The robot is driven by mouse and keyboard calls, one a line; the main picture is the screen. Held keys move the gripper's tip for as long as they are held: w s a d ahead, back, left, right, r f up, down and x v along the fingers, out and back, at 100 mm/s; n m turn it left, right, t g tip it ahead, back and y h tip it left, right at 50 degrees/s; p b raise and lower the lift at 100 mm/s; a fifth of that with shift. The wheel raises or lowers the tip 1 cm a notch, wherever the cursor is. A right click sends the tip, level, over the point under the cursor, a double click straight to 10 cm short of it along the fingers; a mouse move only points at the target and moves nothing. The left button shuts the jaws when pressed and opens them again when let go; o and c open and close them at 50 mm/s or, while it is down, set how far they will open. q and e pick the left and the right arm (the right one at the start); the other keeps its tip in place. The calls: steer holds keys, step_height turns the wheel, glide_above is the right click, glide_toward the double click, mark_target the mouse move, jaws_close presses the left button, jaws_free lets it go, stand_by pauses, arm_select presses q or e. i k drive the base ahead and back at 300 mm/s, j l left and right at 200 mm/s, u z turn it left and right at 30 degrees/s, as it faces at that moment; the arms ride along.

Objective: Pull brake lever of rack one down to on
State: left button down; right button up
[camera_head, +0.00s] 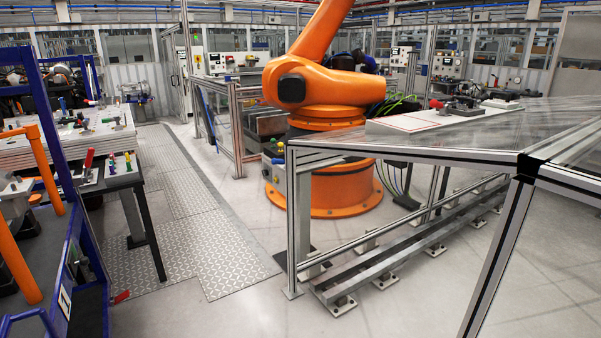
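A blue rack (52,142) stands along the left edge, cut off by the frame. A small red lever-like piece (121,297) sticks out low at the rack's foot, close to the floor. I cannot tell for sure that it is the brake lever, nor whether it is up or down. Another red handle (88,160) stands upright on the dark table behind the rack. No label naming rack one is readable. Neither of my grippers is in view.
A tread-plate walkway (178,215) lies clear right of the rack. A large orange robot arm (325,85) stands behind a fence. Orange bars (42,170) rise at the left edge.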

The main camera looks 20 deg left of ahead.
mark_target(91, 152)
steer(key=i+j+u, duration=0.1)
steer(key=i+u, duration=0.65)
steer(key=i+l+u, duration=0.2)
steer(key=i+u, duration=0.2)
steer(key=i+j+u, duration=0.1)
steer(key=i, duration=0.4)
steer(key=i+j+u, duration=0.1)
steer(key=i+j, duration=0.15)
steer(key=i, duration=0.3)
steer(key=i+j+u, duration=0.1)
steer(key=i, duration=0.4)
steer(key=i+j+z, duration=0.3)
steer(key=i+j, duration=0.2)
steer(key=i, duration=0.1)
